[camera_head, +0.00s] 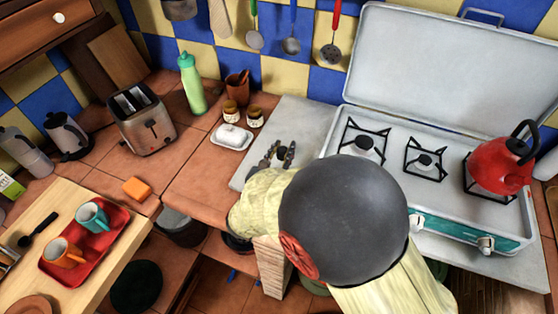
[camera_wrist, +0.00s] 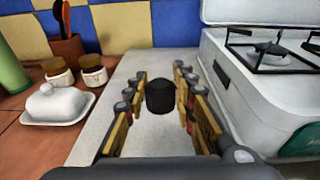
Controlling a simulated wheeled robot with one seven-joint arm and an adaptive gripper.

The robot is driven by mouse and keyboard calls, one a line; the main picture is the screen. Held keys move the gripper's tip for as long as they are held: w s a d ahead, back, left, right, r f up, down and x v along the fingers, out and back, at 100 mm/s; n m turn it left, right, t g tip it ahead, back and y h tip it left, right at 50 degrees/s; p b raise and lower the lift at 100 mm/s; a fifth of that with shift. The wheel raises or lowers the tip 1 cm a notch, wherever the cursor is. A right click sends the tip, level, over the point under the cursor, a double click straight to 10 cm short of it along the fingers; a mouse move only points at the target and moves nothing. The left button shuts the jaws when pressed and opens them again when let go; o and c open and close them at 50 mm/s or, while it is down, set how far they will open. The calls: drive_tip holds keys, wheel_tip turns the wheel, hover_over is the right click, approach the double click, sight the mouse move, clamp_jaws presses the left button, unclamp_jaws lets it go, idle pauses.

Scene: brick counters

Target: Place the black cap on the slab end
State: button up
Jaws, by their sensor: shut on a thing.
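The black cap (camera_wrist: 160,97) is a short dark cylinder between the fingers of my gripper (camera_wrist: 158,98) in the wrist view. It also shows as a small dark shape (camera_head: 282,152) between the fingertips in the head view. My gripper (camera_head: 279,154) is shut on the cap, over the pale grey slab (camera_head: 299,113) to the left of the stove. The slab's surface (camera_wrist: 128,73) runs beneath the cap in the wrist view. I cannot tell whether the cap touches the slab. My arm hides the slab's near part in the head view.
The white stove (camera_head: 396,132) with its raised lid stands right of the slab, a red kettle (camera_head: 499,166) on it. A white butter dish (camera_head: 232,137), two small jars (camera_head: 254,116) and a utensil pot (camera_head: 237,86) stand to the left. The slab's far part is bare.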

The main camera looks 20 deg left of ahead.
sight(279, 163)
drive_tip(key=shift+w+a+f, duration=0.35)
drive_tip(key=shift+a+f, duration=0.2)
drive_tip(key=shift+f, duration=0.2)
drive_tip(key=shift+w+a+f+b, duration=0.1)
drive_tip(key=shift+a+f+b, duration=0.05)
drive_tip(key=shift+f+b, duration=0.65)
drive_tip(key=shift+a+f+b, duration=0.1)
drive_tip(key=shift+f+b, duration=0.35)
drive_tip(key=shift+f, duration=0.5)
drive_tip(key=shift+f, duration=0.2)
drive_tip(key=o, duration=0.8)
drive_tip(key=shift+r, duration=0.1)
